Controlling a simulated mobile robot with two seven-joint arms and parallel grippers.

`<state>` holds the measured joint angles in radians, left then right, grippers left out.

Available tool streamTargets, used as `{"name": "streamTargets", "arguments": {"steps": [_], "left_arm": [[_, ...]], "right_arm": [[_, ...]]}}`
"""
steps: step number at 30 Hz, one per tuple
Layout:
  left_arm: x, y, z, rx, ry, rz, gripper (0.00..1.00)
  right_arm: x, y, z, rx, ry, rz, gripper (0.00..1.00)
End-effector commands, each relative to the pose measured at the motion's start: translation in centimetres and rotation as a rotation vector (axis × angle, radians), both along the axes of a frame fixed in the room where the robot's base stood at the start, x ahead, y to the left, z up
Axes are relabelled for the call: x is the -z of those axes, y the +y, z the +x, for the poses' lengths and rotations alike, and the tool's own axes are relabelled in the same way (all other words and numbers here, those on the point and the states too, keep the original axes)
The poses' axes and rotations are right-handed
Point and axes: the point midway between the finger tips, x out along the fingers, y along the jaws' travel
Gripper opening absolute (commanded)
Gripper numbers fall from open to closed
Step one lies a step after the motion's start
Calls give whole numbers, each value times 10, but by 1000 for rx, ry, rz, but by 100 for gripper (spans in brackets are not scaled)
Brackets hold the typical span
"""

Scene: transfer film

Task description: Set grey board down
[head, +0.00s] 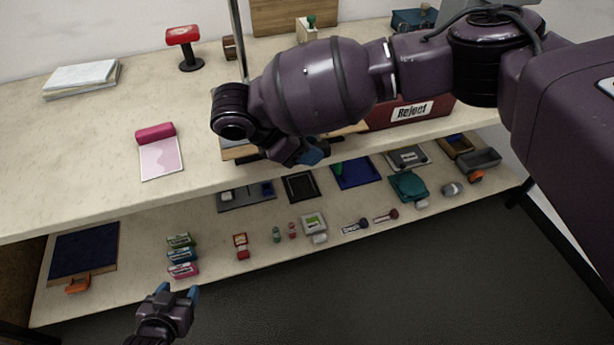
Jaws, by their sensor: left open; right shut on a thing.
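The grey board (231,142) is at the front middle of the upper table top, mostly hidden behind my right arm. Only a grey strip at its left and a tan wooden edge show. My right gripper (314,153) is at the board's front edge, by the table's front edge, and is shut on the board. I cannot tell whether the board touches the table top. My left gripper (178,291) is open and empty, low in front of the lower shelf.
A pink roll with a pale sheet (160,158) lies left of the board. A red Reject box (397,113) stands to the right. A red-topped stand (184,45) and white stack (80,78) are behind. The lower shelf (205,215) holds several small items.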

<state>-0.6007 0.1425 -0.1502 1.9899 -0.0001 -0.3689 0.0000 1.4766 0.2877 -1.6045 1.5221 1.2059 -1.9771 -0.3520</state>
Motion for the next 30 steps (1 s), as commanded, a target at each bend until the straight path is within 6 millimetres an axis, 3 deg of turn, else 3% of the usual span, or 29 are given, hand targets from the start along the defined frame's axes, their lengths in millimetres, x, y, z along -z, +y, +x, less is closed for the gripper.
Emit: {"name": "streamTargets", "arguments": {"steps": [6,14,22,29,30], "left_arm": [[5,0,-1,0,4,0,57],[7,0,-1,0,5,0,57],[13,0,-3,0,10,0,57],[13,0,-3,0,10,0,57],[13,0,-3,0,10,0,57]], "right_arm": [[36,0,1,1,-4,0,0],[50,0,1,1,-4,2,0],[84,0,1,1,-4,0,0],[88,0,1,0,-4,2,0],[89,0,0,-1,0,2,33]]}}
